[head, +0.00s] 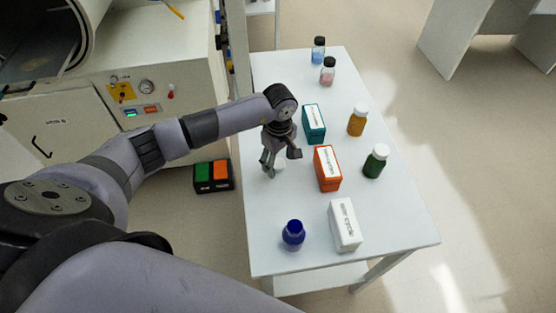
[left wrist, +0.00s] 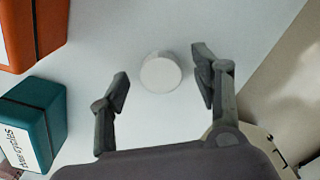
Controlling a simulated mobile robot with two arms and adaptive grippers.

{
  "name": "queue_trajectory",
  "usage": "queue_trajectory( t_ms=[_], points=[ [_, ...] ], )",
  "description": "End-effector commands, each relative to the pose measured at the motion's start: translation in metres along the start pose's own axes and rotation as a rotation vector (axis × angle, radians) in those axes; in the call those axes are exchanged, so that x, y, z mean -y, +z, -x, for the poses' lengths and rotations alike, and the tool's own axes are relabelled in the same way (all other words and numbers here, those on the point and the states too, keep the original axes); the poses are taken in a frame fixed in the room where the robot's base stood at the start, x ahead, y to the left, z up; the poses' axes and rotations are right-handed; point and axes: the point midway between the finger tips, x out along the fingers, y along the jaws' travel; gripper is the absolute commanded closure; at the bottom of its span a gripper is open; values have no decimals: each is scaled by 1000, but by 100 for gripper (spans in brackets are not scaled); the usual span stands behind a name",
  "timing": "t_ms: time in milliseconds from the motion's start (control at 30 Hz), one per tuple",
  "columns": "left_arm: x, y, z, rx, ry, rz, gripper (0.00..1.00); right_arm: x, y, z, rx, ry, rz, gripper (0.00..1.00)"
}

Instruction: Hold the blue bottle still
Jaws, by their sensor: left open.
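The blue bottle (head: 293,235) stands upright near the front left corner of the table in the head view. Its top looks dark blue; I cannot tell if it is capped. My left gripper (head: 281,163) is open above the table's left side, farther back than the blue bottle and apart from it. A small white round thing (left wrist: 160,74), like a cap, lies between its spread fingers in the left wrist view, with a gap on each side. The fingers partly hide it in the head view. The blue bottle is not in the left wrist view. My right gripper is not in view.
On the white table (head: 400,225) stand a white box (head: 344,225), an orange box (head: 327,169), a teal box (head: 314,123), a green bottle (head: 376,161) and an amber bottle (head: 357,120). Two small vials stand at the back. The front right corner is clear.

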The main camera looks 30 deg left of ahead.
Motion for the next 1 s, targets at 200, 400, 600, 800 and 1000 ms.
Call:
queue_trajectory(
  t_ms=[200,400,600,800,1000],
  points=[
    [0,0,-6,1,0,-2,41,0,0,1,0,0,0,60],
    [0,0,-6,0,0,-1,41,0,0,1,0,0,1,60],
    [0,0,-6,0,0,-1,54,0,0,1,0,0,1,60],
    [0,0,-6,0,0,-1,68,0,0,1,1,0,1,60],
    [0,0,-6,0,0,-1,76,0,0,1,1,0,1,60]
  ],
)
